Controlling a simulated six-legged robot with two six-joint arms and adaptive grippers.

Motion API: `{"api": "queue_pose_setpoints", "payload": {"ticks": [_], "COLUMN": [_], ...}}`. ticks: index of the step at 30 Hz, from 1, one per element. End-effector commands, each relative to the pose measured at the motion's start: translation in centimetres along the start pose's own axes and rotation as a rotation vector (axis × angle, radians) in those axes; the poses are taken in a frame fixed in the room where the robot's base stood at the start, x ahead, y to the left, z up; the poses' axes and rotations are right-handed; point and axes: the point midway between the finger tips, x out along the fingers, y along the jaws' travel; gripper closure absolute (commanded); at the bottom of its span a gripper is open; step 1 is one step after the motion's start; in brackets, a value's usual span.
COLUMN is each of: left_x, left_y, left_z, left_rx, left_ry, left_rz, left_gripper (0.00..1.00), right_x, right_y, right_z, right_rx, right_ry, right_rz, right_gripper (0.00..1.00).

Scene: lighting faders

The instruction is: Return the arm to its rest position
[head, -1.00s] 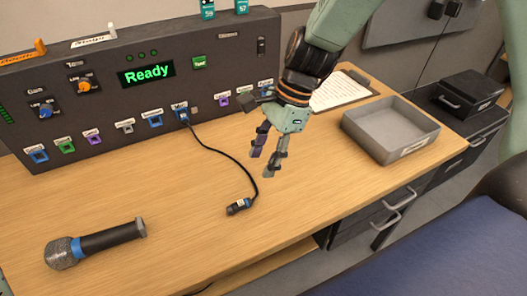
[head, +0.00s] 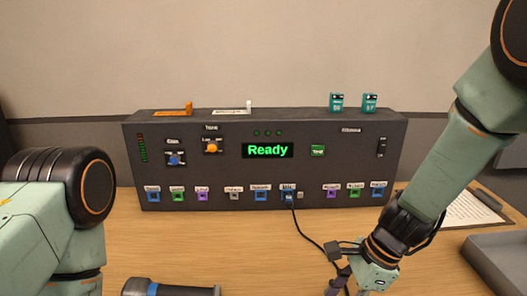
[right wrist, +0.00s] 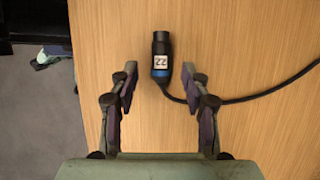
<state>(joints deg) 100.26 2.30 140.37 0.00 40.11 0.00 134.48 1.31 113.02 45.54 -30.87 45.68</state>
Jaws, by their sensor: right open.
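My right gripper (head: 350,288) is low at the bottom right of the head view, above the table. In the right wrist view the gripper (right wrist: 160,105) has its two fingers wide apart with nothing between them. A black cable plug with a blue ring and a label marked 22 (right wrist: 161,62) lies on the table just beyond the fingertips, untouched. Its cable (head: 310,232) runs to a blue socket on the front panel. My left arm shows at the left of the head view, but its gripper is out of frame.
A dark console (head: 225,170) with a green "Ready" display (head: 268,150) stands at the back of the wooden table (head: 180,245). A microphone (head: 170,288) lies at the front. A clipboard (head: 470,210) and a grey tray (head: 500,258) are at the right.

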Motion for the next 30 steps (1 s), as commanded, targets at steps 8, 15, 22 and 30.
{"api": "queue_pose_setpoints", "payload": {"ticks": [8, 15, 22, 30], "left_x": [0.5, 0.5, 0.8, -1.2], "left_y": [0.0, 0.0, 0.0, 0.0], "left_z": [0.0, 0.0, 0.0, 0.0], "left_rx": [0.000, 0.000, 0.000, 0.000], "left_ry": [0.000, 0.000, 0.000, 0.000], "left_rz": [0.000, 0.000, 0.000, 0.000], "left_gripper": [0.23, 0.23, 0.23, 0.23], "right_x": [1.3, 1.2, 1.7, -2.4], "right_y": [-0.1, 0.0, 0.0, -0.1], "right_z": [-0.1, 0.0, -0.2, 0.2], "right_rx": [0.000, 0.000, 0.001, 0.000], "right_ry": [0.000, 0.000, 0.000, -0.002], "right_rz": [-0.002, -0.001, 0.000, -0.005], "right_gripper": [0.53, 0.53, 0.53, 0.53]}}
